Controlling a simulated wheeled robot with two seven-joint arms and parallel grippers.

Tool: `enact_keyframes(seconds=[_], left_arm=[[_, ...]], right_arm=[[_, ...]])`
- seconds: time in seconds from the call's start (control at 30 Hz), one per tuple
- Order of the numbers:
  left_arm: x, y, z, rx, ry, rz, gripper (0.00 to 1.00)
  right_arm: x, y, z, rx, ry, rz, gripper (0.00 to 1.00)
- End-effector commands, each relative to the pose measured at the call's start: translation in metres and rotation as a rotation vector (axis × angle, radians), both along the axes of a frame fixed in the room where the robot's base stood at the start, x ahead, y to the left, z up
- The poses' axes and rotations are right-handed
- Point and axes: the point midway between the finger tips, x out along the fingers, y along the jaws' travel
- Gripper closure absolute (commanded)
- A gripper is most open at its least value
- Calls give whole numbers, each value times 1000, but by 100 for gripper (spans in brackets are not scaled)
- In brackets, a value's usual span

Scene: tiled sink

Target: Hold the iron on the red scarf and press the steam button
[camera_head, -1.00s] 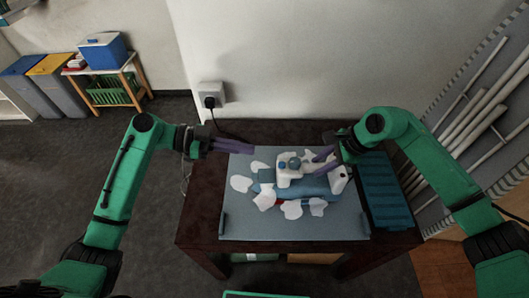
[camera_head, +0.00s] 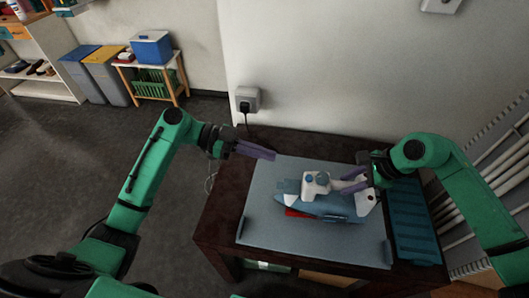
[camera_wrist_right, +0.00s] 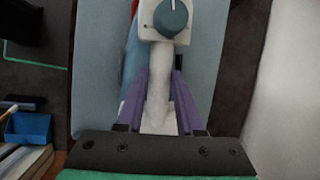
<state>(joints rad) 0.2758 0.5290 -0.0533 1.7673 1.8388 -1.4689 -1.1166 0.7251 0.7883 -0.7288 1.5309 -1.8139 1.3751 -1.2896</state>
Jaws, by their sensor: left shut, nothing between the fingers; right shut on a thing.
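The iron, with a white top (camera_head: 312,185), a blue dial and a blue body, sits on the blue-grey mat on the table. The red scarf (camera_head: 296,212) shows only as a small patch at the iron's lower left edge; the rest is hidden under it. My right gripper (camera_head: 346,184) is shut on the iron's white handle. In the right wrist view its purple fingers lie on both sides of the handle (camera_wrist_right: 158,85), with the dial (camera_wrist_right: 170,17) beyond. My left gripper (camera_head: 271,155) is shut and empty, above the mat's back left edge, apart from the iron.
The mat (camera_head: 262,225) covers most of the dark table (camera_head: 215,215). A ribbed blue tray (camera_head: 412,225) lies at the right. A wall socket with a plug (camera_head: 245,102) is behind. Bins and a small bench (camera_head: 150,80) stand far left.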

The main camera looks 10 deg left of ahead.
Motion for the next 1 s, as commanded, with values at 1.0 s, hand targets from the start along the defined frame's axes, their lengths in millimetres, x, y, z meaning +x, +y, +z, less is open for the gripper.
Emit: enact_keyframes(seconds=[1.0], left_arm=[[0, 0, 35, 0, 0, 0, 100]], right_arm=[[1, 1, 74, 5, -6, 0, 100]])
